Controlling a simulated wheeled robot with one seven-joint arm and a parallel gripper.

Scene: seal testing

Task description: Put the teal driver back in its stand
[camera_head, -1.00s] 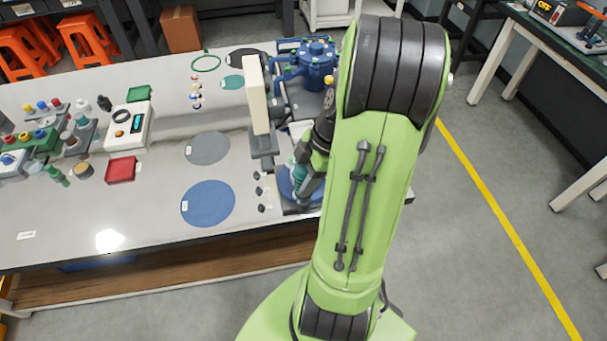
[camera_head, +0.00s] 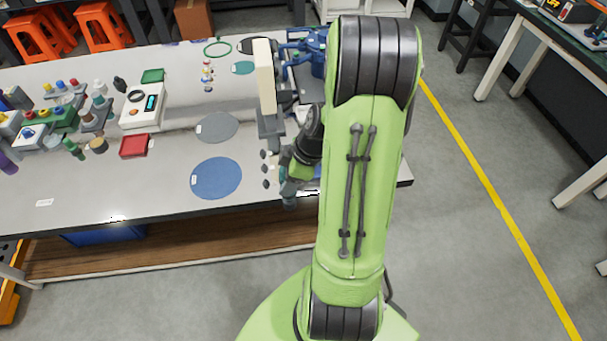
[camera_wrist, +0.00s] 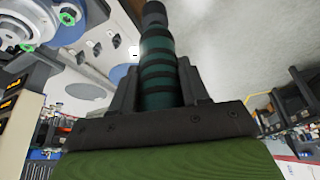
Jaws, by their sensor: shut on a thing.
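In the wrist view the teal driver (camera_wrist: 158,72), teal with dark bands and a dark end, stands between the two fingers of my gripper (camera_wrist: 158,90). The fingers are shut on it. In the head view my gripper (camera_head: 290,188) is at the right part of the table, near its front edge, by the blue disc. My arm hides much of that area, and the driver is hard to make out there. I cannot tell for certain which object is the driver's stand.
A tall beige panel on a grey base (camera_head: 265,78) stands just behind my gripper. A blue disc (camera_head: 216,178) and a grey disc (camera_head: 217,127) lie to its left. Racks, a meter (camera_head: 143,108) and a red tray (camera_head: 134,146) fill the table's left side.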

